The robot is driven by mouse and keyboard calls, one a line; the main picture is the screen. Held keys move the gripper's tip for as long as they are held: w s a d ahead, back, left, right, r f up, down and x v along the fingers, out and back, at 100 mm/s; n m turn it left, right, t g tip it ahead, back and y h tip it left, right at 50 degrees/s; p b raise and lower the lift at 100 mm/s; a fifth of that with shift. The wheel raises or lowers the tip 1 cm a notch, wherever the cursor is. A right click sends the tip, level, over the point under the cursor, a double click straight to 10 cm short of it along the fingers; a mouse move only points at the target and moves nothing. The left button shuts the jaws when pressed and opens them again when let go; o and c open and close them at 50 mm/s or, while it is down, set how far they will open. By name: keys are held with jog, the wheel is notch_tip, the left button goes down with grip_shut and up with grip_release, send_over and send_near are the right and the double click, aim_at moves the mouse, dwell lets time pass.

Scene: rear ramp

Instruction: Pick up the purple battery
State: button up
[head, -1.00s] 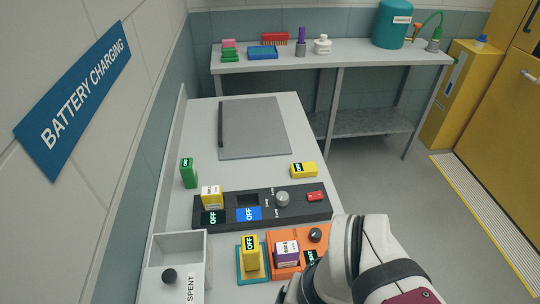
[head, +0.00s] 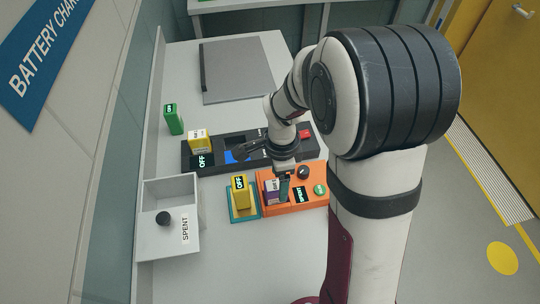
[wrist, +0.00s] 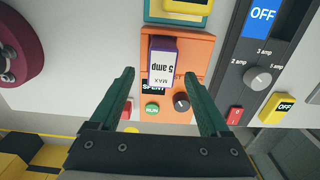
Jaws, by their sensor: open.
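The purple battery (wrist: 162,62) has a white label reading "MAX 5 amp". It sits on the orange tester (wrist: 205,48), whose display reads "SPENT". In the head view the battery (head: 270,190) is partly hidden behind my gripper (head: 285,185). In the wrist view my gripper (wrist: 162,92) is open, its two green fingers pointing toward the tester. The battery lies between and just beyond the fingertips, and the jaws are not closed on it.
A yellow battery (head: 240,190) stands on a teal base left of the tester. The black charger (head: 200,163) lies behind, with another yellow battery (head: 199,140). A green battery (head: 173,118) stands farther back. A grey bin marked "SPENT" (head: 154,240) is at left.

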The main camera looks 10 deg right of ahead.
aim_at(276, 184)
jog(key=f, duration=0.5)
jog(key=shift+w+a, duration=0.1)
jog(key=shift+a, duration=0.25)
jog(key=shift+r, duration=0.1)
grip_shut()
